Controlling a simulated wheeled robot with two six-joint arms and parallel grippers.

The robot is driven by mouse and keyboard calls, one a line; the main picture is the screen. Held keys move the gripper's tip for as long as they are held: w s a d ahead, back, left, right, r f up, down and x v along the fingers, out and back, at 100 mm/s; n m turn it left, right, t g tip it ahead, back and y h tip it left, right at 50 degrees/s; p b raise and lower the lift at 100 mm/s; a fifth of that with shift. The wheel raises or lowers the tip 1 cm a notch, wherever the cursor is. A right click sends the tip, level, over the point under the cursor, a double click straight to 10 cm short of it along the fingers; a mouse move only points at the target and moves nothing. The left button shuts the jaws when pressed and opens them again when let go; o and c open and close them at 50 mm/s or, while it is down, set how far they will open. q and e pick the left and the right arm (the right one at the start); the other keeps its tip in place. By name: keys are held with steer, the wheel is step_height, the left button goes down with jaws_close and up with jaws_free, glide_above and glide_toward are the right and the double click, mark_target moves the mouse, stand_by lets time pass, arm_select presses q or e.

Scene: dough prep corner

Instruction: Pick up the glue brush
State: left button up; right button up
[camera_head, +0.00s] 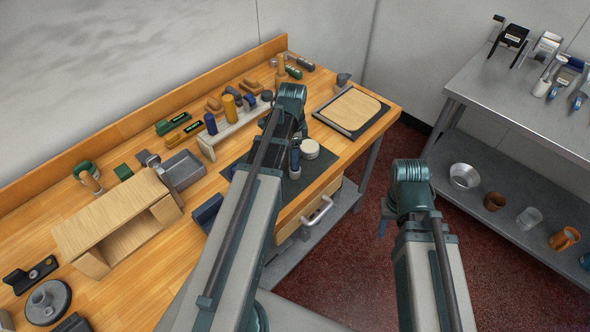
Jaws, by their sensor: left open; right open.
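I cannot surely pick out the glue brush at this size. A slim upright blue-grey item (295,159) stands on the dark mat (293,187), beside a round pale-lidded jar (310,149); I cannot tell if it is the brush. My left gripper (302,131) is over the bench near the mat, mostly hidden by its own wrist and arm. It is open, and I see nothing held. My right gripper (384,222) is open and empty, pointing down over the red floor between bench and metal shelf, partly hidden by its wrist.
A tool rack (233,128) with upright handles stands behind my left arm. A wooden box (112,215) and grey tray (183,170) are left. A board (351,110) lies at the right end. A metal shelf unit (520,90) with cups stands right. The floor (345,255) is clear.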

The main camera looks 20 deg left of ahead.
arm_select(q)
steer(key=f+b, duration=0.4)
steer(key=f, duration=0.1)
steer(key=shift+w+d+f+b, duration=0.1)
steer(key=shift+w+d+b, duration=0.05)
steer(key=shift+d+b, duration=0.15)
jaws_close()
